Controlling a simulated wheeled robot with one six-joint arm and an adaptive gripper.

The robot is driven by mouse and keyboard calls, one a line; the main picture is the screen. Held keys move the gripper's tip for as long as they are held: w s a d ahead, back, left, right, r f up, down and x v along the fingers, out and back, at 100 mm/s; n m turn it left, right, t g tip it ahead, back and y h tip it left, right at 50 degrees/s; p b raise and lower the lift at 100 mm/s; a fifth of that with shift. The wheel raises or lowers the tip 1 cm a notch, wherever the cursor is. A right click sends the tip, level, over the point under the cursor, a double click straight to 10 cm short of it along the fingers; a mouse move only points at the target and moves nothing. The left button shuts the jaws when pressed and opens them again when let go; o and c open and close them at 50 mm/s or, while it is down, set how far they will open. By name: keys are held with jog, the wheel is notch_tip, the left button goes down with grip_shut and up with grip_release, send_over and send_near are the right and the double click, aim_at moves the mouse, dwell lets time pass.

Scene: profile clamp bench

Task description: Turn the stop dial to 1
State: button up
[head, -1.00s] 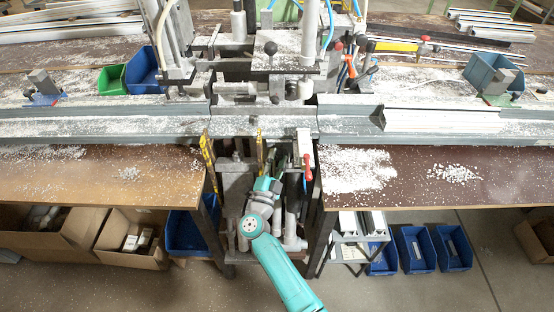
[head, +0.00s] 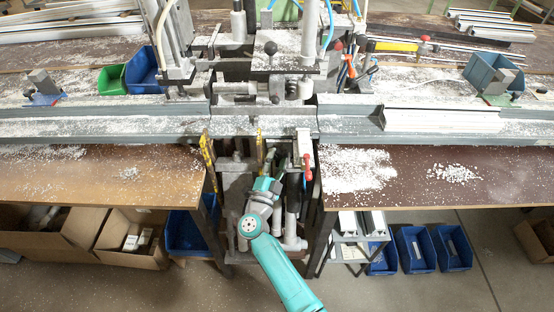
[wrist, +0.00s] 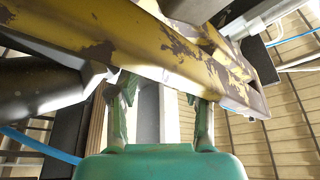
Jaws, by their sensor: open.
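My gripper shows in the wrist view (wrist: 160,92), with its two fingers apart and a gap between them. A worn yellow bar (wrist: 150,50) with flaked paint crosses in front of the fingertips; I cannot tell whether they touch it. In the head view my arm reaches up to the front of the clamp machine, below the rail, and the fingertips are too small and covered to make out there. Two yellow levers (head: 207,150) (head: 260,146) hang at the machine's front. I cannot make out the stop dial or its numbers in either view.
A red-handled lever (head: 307,168) stands right of my arm. A long grey rail (head: 100,128) runs across the bench. A brown tabletop (head: 120,185) lies left and a darker one (head: 410,185) right, both with white shavings. Blue bins (head: 415,250) stand below right.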

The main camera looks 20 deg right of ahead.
jog(key=v, duration=1.2)
jog(key=s+d+n+t+y, duration=0.2)
jog(key=s+d+n+y, duration=0.15)
jog(key=s, duration=0.55)
jog(key=s+d+n+t+y, duration=0.25)
jog(key=s+n, duration=0.25)
jog(key=s, duration=0.5)
jog(key=s+r+n+g+y, duration=0.3)
jog(key=s+n, duration=0.1)
jog(key=s, duration=0.8)
jog(key=s+r+n+g+y, duration=0.3)
jog(key=s+r+n+g, duration=0.1)
jog(key=s, duration=0.9)
jog(key=shift+d+n, duration=0.35)
jog(key=shift+d, duration=0.1)
